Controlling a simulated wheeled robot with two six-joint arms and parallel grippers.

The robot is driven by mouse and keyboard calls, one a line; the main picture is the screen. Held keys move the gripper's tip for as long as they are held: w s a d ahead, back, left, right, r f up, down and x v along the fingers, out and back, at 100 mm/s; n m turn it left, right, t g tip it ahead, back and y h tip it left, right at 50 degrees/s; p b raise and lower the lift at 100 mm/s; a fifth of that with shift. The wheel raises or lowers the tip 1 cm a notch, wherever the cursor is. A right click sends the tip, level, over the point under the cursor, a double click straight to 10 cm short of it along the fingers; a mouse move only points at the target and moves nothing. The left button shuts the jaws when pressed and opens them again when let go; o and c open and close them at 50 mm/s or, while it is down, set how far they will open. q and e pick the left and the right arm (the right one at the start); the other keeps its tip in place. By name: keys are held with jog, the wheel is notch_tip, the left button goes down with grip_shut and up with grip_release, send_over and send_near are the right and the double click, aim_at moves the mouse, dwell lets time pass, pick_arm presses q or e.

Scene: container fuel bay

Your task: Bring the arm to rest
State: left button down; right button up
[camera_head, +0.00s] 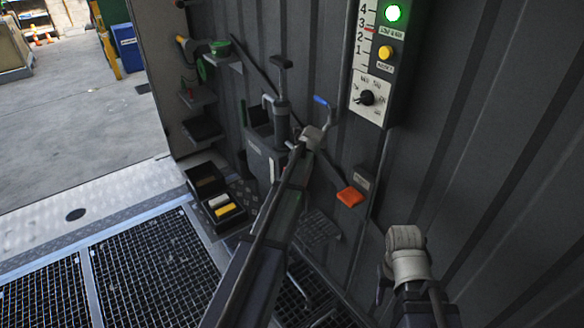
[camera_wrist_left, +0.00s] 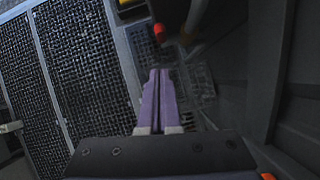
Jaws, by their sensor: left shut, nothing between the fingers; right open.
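My left arm (camera_head: 262,235) rises from the bottom of the head view, and its pale joint (camera_head: 312,137) is in front of the corrugated wall. In the left wrist view my left gripper (camera_wrist_left: 160,72) shows two purple fingers pressed together, with nothing between them. They point over the floor grating. My right arm (camera_head: 407,256) is at the lower right, bent at a pale joint. My right gripper (camera_head: 382,284) is a dark part low beside it. It is open, but its fingertips are hard to make out.
A panel (camera_head: 372,60) with a lit green lamp, yellow button and knob is on the wall. An orange block (camera_head: 350,196) and a grey pump-like unit (camera_head: 268,150) are near my left arm. Black trays (camera_head: 216,199) stand beside the grating (camera_head: 150,265). Floor at the left is open.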

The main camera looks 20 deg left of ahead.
pick_arm(q)
jog(key=p+v, duration=0.3)
jog(key=v, duration=0.1)
jog(key=shift+w+a+r, duration=0.2)
jog(key=shift+a+r, duration=0.1)
pick_arm(e)
notch_tip(320, 180, up, 4)
jog(key=shift+r, duration=0.1)
pick_arm(q)
jog(key=s+d+r+n+g+h+p, duration=0.1)
jog(key=s+d+r+n+p, duration=0.2)
jog(key=s+d+n, duration=0.4)
jog(key=s+d+r+n+g+h+p, duration=0.1)
jog(key=s+d+r+n+p, duration=0.2)
jog(key=s+d+n, duration=0.5)
jog(key=s+d+r+n+g+h+p, duration=0.1)
jog(key=s+d+r+n+p, duration=0.2)
jog(key=s+d, duration=0.9)
jog(key=s+n+p, duration=0.2)
jog(key=s+n, duration=0.2)
jog(key=s, duration=0.1)
jog(key=shift+s+d+r+n+p, duration=0.15)
jog(key=shift+s+d+n+p, duration=0.1)
jog(key=shift+s+n+p, duration=0.05)
pick_arm(e)
notch_tip(320, 180, up, 12)
jog(key=shift+f, duration=0.2)
